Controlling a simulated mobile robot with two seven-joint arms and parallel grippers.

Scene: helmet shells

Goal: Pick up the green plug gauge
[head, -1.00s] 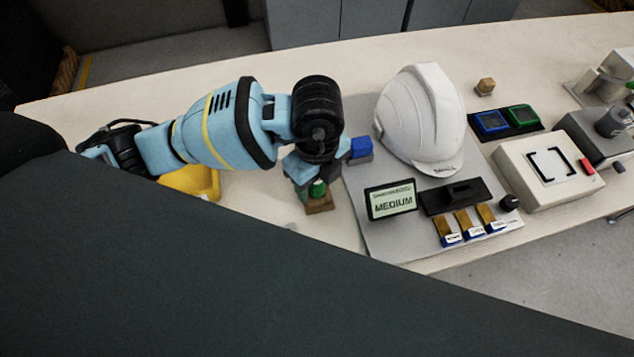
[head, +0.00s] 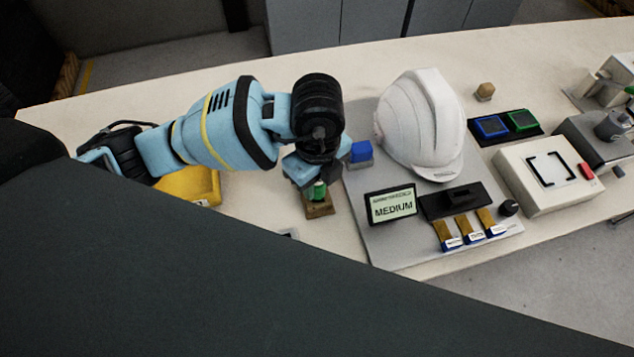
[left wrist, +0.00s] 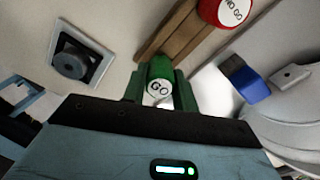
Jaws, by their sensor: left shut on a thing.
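The green plug gauge (head: 318,190) shows under my left gripper in the head view, at its wooden stand (head: 321,209). In the left wrist view the green gauge (left wrist: 159,82), its round end marked GO, is between the green-looking fingers of my left gripper (left wrist: 158,98), which is shut on it. The wooden stand (left wrist: 176,36) is just behind it there; I cannot tell whether the gauge is clear of it. A red NO GO gauge (left wrist: 228,10) is at the top of the left wrist view. My right gripper is not in view.
A grey board right of the stand holds a white helmet (head: 419,122), a MEDIUM display (head: 391,205) and a blue block (head: 361,151). A yellow bin (head: 190,186) is behind my left arm. A large dark shape covers the lower left of the head view.

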